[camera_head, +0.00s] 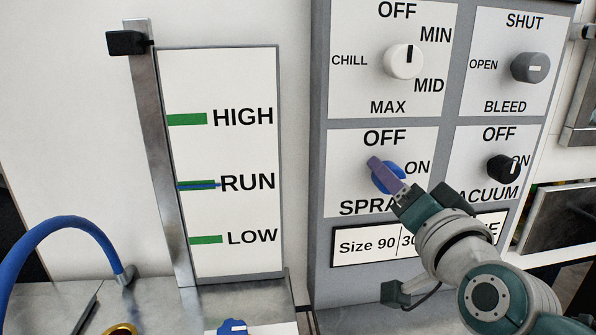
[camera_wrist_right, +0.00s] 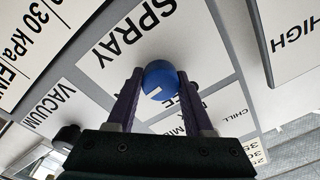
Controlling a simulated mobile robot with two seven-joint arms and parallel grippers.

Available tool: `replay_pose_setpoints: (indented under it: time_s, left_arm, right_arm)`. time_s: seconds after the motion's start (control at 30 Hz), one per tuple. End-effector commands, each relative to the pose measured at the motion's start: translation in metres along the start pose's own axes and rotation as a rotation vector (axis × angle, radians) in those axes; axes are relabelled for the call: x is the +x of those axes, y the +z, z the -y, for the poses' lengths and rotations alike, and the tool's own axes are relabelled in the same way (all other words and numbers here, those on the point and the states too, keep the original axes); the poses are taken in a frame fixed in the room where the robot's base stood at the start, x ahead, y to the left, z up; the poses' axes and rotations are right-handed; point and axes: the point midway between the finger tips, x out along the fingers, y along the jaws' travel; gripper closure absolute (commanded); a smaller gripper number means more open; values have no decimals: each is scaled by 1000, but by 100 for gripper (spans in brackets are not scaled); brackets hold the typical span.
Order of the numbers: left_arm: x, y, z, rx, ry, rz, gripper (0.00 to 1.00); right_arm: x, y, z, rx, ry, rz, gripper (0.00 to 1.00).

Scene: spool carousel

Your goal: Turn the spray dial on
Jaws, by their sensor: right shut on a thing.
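The spray dial (camera_head: 388,178) is a blue knob on the panel's lower left plate, between the labels OFF, ON and SPRAY. My right gripper (camera_head: 378,168) comes in from the lower right and covers part of the dial. In the right wrist view the blue dial (camera_wrist_right: 159,76) sits between the two purple fingers of my right gripper (camera_wrist_right: 160,84), which are shut on it. A white pointer mark shows on the dial in that view. In the head view the gripper hides the pointer, so its setting is hard to read. My left gripper is not in view.
The chill dial (camera_head: 404,61) is above, the grey bleed dial (camera_head: 530,67) at upper right, and the black vacuum dial (camera_head: 503,168) close on the right. A HIGH/RUN/LOW gauge board (camera_head: 225,155) stands left. A blue hose (camera_head: 60,225) curves at lower left.

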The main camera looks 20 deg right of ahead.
Motion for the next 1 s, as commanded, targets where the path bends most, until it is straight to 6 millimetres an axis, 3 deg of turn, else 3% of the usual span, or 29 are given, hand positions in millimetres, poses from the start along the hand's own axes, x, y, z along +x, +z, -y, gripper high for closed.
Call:
replay_pose_setpoints:
  time_s: [0.73, 0.77, 1.0]
  left_arm:
    - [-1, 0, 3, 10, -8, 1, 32]
    - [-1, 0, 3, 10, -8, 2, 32]
    - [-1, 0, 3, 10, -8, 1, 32]
  right_arm:
    - [0, 0, 0, 89, 2, -4, 100]
    - [0, 0, 0, 89, 2, -4, 46]
    - [0, 0, 0, 87, 2, -4, 19]
